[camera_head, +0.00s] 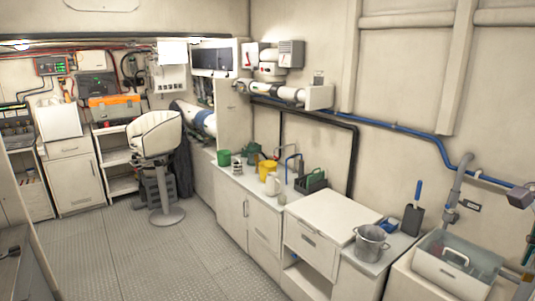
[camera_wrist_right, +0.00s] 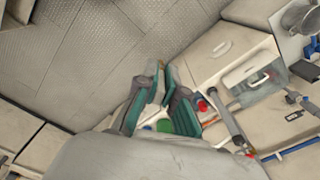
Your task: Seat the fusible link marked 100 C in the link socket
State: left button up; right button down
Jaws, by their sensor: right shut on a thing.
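My right gripper (camera_wrist_right: 162,72) shows in the right wrist view with its teal-padded fingers converging. It is shut on a small brass-coloured piece (camera_wrist_right: 162,64), of which only a sliver shows at the fingertips. This looks like the fusible link, but no marking can be read. The gripper is above the floor, with the white cabinets to its right in that view. I cannot make out the link socket in either view. My left gripper is not in view.
A clear bin (camera_head: 478,254) stands at the right. A pedestal seat (camera_head: 155,134) stands at the back. The grating floor (camera_head: 150,265) is clear.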

jog(key=s+a+f+n+b, duration=0.1)
jog(key=a+f+n+b, duration=0.8)
jog(key=a+f+n, duration=1.3)
notch_tip(320, 180, down, 4)
jog(key=a, duration=0.2)
jog(key=shift+s+a+n, duration=0.35)
jog(key=shift+a+n, duration=0.05)
